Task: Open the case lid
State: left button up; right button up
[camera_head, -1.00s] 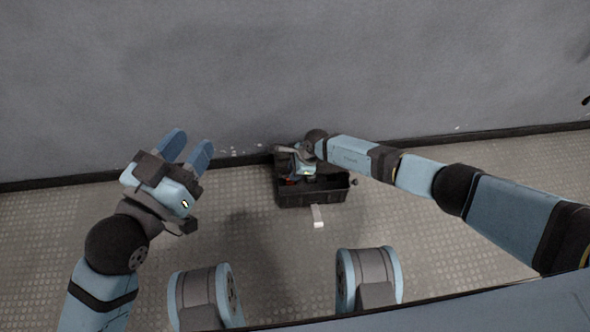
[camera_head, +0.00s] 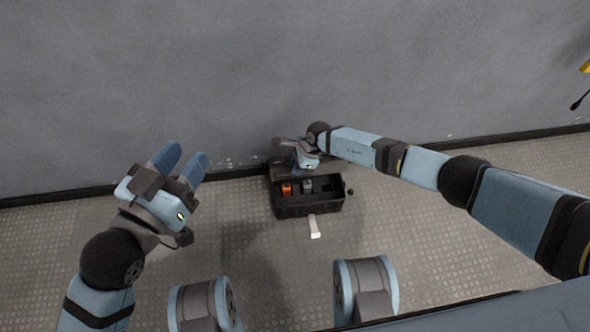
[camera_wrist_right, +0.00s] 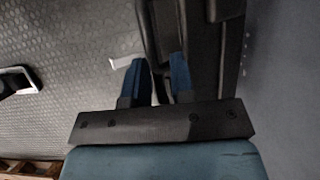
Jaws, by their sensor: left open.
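The black case (camera_head: 309,209) stands on the floor near the wall. Its lid (camera_head: 257,168) is raised on the wall side, and the inside shows an orange item (camera_head: 287,189) and a grey item (camera_head: 307,186). My right gripper (camera_head: 285,152) is at the raised lid and partly covers it. In the right wrist view its two blue fingers (camera_wrist_right: 158,78) are apart, with a dark panel of the case behind and between them; whether they grip it is unclear. My left gripper (camera_head: 181,163) is open and empty, in the air left of the case.
A pale flat strip (camera_head: 314,228) lies on the floor in front of the case. The grey wall (camera_head: 400,70) rises close behind it, with a dark skirting strip at its foot. The floor left of the case is clear.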

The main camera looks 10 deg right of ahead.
pick_arm(q)
jog(key=shift+r+p, duration=0.75)
pick_arm(e)
jog(key=w+d+r, duration=0.3)
jog(key=w+r, duration=0.1)
jog(key=r, duration=0.3)
jog(key=shift+w+d+r, duration=0.3)
jog(key=shift+w+d, duration=0.05)
pick_arm(q)
jog(key=shift+f, duration=0.2)
jog(key=r+n+p, duration=0.1)
jog(key=s+r+t+p, duration=0.1)
jog(key=r+p, duration=0.1)
jog(key=r+n+t+p, duration=0.1)
jog(key=p, duration=0.1)
jog(key=shift+s+d+r+n, duration=0.2)
jog(key=shift+s+r+n, duration=0.05)
jog(key=shift+s+n, duration=0.1)
pick_arm(e)
jog(key=v, duration=1.3)
jog(key=shift+d+r, duration=0.15)
jog(key=shift+r, duration=0.2)
